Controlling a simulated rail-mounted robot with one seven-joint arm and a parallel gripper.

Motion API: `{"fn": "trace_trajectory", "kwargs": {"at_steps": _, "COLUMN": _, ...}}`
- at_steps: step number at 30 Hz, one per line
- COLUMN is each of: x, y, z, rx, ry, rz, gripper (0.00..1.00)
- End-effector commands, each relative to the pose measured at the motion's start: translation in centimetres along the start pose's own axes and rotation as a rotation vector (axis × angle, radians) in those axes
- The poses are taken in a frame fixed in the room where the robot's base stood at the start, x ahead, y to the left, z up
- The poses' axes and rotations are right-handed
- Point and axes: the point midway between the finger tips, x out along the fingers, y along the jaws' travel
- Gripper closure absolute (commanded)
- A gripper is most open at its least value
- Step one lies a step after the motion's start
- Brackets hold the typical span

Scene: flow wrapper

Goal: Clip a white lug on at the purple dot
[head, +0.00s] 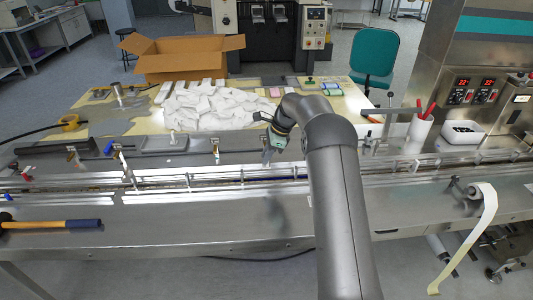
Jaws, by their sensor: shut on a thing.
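My gripper (268,156) hangs at the end of my arm over the back side of the long steel channel (215,181), just left of the picture's middle. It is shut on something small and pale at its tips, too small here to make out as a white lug. My arm's bend partly hides the wrist. The channel runs left to right across the steel bench. I cannot make out a purple dot; my arm covers part of the channel.
White packets (215,105) heap behind the channel, before an open cardboard box (188,57). A white bin (463,133) with dark contents and a white cup (420,128) stand at right. A film strip (478,225) hangs front right.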

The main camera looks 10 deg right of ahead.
Motion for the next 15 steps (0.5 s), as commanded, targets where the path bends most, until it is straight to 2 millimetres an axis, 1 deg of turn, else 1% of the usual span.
{"fn": "trace_trajectory", "kwargs": {"at_steps": 1, "x": 0.7, "y": 0.0, "z": -0.3, "rx": 0.0, "ry": 0.0, "rz": 0.001, "gripper": 1.0}}
{"fn": "trace_trajectory", "kwargs": {"at_steps": 15, "x": 5.0, "y": 0.1, "z": -2.1, "rx": -0.001, "ry": 0.001, "rz": 0.001, "gripper": 1.0}}
